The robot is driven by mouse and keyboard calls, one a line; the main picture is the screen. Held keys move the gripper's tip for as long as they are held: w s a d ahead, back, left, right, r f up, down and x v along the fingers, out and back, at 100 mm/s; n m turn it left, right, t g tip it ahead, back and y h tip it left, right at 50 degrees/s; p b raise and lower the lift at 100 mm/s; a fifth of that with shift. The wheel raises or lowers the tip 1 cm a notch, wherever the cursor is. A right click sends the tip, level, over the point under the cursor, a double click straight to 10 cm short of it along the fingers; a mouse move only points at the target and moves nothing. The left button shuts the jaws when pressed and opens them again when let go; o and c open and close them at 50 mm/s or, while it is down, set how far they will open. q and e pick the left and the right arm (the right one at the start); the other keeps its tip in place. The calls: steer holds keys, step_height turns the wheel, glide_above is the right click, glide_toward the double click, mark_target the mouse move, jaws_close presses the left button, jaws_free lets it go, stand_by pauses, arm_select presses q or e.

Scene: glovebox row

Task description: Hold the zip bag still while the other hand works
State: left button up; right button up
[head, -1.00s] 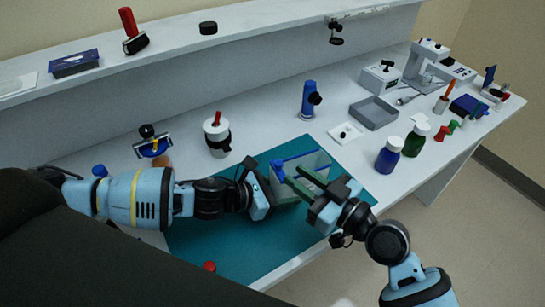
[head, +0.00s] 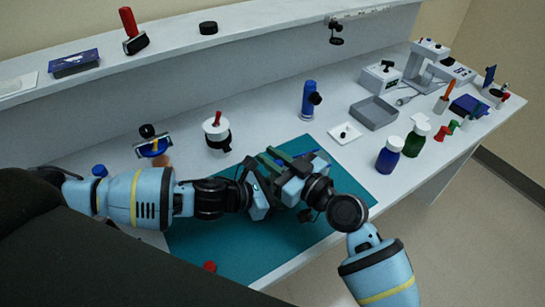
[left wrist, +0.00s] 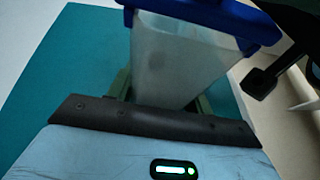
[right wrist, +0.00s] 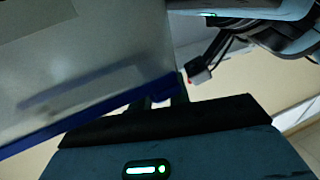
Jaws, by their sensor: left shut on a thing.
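In the right wrist view the bag (right wrist: 75,60) fills the left side, close by the right fingers. My right gripper's two green fingers are apart, over the bag's top; whether they touch it is unclear.
A teal mat (head: 215,245) lies under the bag on the white bench. A small white dish (head: 345,134) and a grey tray (head: 374,113) lie behind. A white pot (head: 217,133) stands at the left.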

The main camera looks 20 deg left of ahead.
jaws_close()
steer(key=w+d, duration=0.8)
steer(key=shift+d, duration=0.2)
steer(key=shift+w, duration=0.1)
steer(key=shift+o, duration=1.5)
jaws_free()
arm_select(q)
steer(key=shift+f, duration=0.1)
steer(key=shift+f, duration=0.1)
arm_select(e)
steer(key=v, duration=1.2)
